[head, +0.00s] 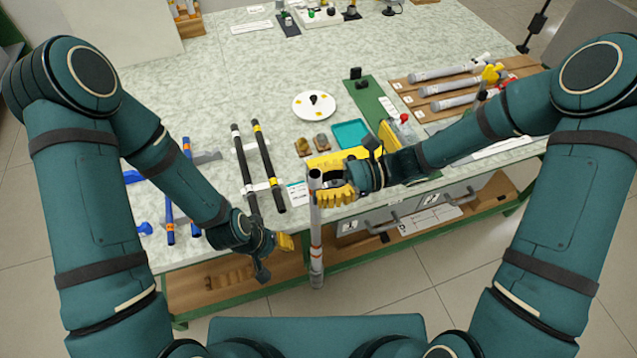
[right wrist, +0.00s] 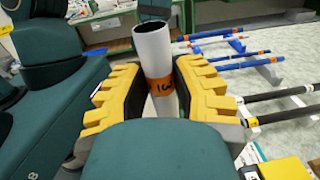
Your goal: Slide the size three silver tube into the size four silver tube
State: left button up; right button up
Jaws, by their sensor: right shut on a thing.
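A long silver-grey tube (head: 316,222) with orange bands stands upright in front of the table's front edge. My right gripper (head: 335,192) is shut on it near its upper end. In the right wrist view the tube (right wrist: 152,52) sits between the yellow fingers, its open end up, with an orange label partly hidden. More silver tubes (head: 447,73) lie on a brown board at the back right. I cannot read which sizes these tubes are. My left gripper (head: 274,254) is near the table's front edge, left of the held tube and apart from it; its opening is unclear.
Black rods (head: 265,165) with yellow bands and blue rods (head: 169,218) lie on supports at the left. A white disc (head: 314,105), a teal tray (head: 351,134) and a green mat (head: 372,105) lie mid-table. Drawers (head: 425,201) are below the front edge.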

aim_at(319, 221)
pick_arm(q)
jog(key=shift+g, duration=0.3)
jog(key=shift+s+d+f+b, duration=0.1)
jog(key=shift+s+f+b, duration=0.2)
jog(key=shift+f+b, duration=0.6)
jog(key=shift+s+f+b, duration=0.3)
jog(key=shift+f+b, duration=0.6)
jog(key=shift+f, duration=0.05)
jog(key=shift+s+d+f+b, duration=0.1)
jog(key=shift+s+f+b, duration=0.2)
jog(key=shift+f+b, duration=0.6)
pick_arm(e)
jog(key=shift+f, duration=4.45)
pick_arm(q)
jog(key=shift+w+f+b, duration=0.15)
jog(key=shift+f+b, duration=1.5)
pick_arm(e)
jog(key=shift+f, duration=2.65)
jog(key=o, duration=0.9)
jog(key=v, duration=1.2)
